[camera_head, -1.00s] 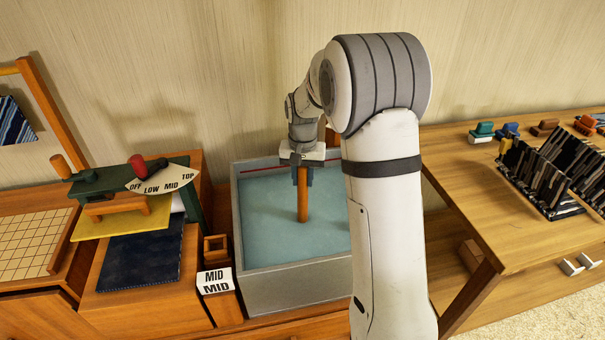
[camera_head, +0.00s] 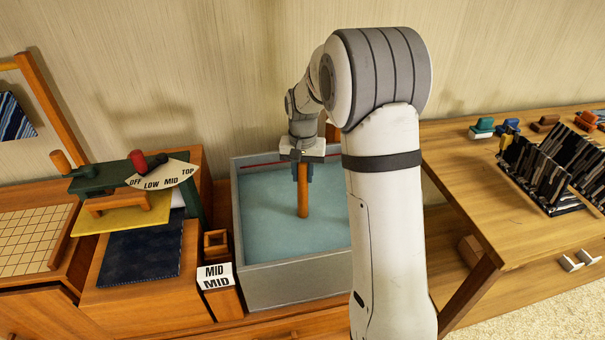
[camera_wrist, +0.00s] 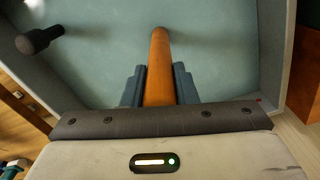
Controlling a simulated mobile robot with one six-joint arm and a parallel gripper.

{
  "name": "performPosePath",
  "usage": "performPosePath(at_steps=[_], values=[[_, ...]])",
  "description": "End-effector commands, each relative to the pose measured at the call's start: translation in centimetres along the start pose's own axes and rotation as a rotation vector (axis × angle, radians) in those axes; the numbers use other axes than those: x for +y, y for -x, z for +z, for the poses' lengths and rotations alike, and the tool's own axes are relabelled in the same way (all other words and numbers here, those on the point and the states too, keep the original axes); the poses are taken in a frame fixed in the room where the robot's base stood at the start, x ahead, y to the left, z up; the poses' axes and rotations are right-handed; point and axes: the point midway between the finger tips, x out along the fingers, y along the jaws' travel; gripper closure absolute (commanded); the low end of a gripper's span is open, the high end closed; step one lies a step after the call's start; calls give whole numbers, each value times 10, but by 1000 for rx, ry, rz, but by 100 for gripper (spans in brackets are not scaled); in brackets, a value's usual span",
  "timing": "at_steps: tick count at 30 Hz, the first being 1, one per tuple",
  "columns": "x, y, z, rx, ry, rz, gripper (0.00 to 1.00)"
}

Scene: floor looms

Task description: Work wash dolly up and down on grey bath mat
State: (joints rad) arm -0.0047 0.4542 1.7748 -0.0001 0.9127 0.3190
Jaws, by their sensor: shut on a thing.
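The wash dolly is a wooden, orange-brown rod (camera_head: 303,197) standing upright in the grey basin (camera_head: 290,290) of blue-green water. My gripper (camera_head: 302,172) is shut on the rod near its upper part. The wrist view shows the rod (camera_wrist: 159,65) between the two dark fingers of my gripper (camera_wrist: 159,85). The dolly's lower end goes into the water and is hidden. No separate grey bath mat can be made out; the basin is the grey thing here. Part of the basin's right side is hidden behind my arm.
A press with a dial marked OFF, LOW, MID, TOP (camera_head: 165,178) stands left of the basin, beside a MID sign block (camera_head: 216,277). A wooden table (camera_head: 500,225) with a rack of dark striped cloths (camera_head: 545,175) is at right. A dark knob (camera_wrist: 40,40) shows in the wrist view.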

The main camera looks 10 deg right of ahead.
Motion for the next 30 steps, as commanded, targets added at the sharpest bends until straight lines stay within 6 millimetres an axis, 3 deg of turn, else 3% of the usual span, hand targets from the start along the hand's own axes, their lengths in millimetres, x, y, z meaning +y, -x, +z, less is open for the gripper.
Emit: performPosePath(at_steps=[3,18,30], values=[[0,23,-1,3,0,-1,100],[0,89,0,3,0,-1,100],[0,88,0,1,0,0,100]])
